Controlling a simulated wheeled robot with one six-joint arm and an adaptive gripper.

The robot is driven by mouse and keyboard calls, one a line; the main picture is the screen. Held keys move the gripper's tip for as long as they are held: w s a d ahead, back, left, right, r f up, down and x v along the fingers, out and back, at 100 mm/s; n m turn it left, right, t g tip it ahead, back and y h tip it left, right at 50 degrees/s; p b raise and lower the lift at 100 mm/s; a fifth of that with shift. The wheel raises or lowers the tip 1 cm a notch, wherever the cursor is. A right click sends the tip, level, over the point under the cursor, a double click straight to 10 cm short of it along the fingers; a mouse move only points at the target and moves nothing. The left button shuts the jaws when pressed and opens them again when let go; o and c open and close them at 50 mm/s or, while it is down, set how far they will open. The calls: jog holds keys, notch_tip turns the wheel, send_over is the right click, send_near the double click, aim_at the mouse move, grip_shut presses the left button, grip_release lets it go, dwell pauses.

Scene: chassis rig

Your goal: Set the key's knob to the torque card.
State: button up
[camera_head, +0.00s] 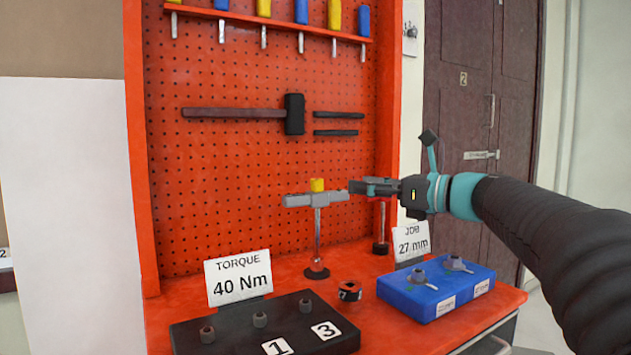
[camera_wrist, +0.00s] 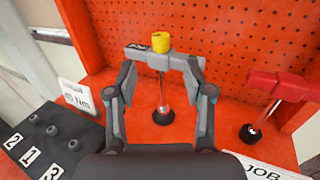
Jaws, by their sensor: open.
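The key is a grey bar (camera_head: 300,200) lying level on top of a thin post with a dark round foot. Its yellow knob (camera_head: 317,185) stands on top of the bar, and no scale on it can be read. The knob also shows in the wrist view (camera_wrist: 161,42). The torque card (camera_head: 239,279) reads 40 Nm and stands behind the black block. My gripper (camera_head: 354,187) is at the right end of the bar in the head view. In the wrist view its open fingers (camera_wrist: 163,70) are spread either side of the post, below the knob; contact with the bar is unclear.
A second stand with a red head (camera_wrist: 282,86) is to the right. A job card (camera_head: 411,244) reads 27 mm beside a blue case (camera_head: 436,290). A black block (camera_head: 290,330) with numbered labels and a small dark ring (camera_head: 350,291) are in front. The red pegboard (camera_head: 230,190) rises behind.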

aim_at(322, 181)
jog(key=x, duration=1.1)
jog(key=shift+w+a, duration=0.2)
jog(key=shift+a, duration=0.1)
grip_shut()
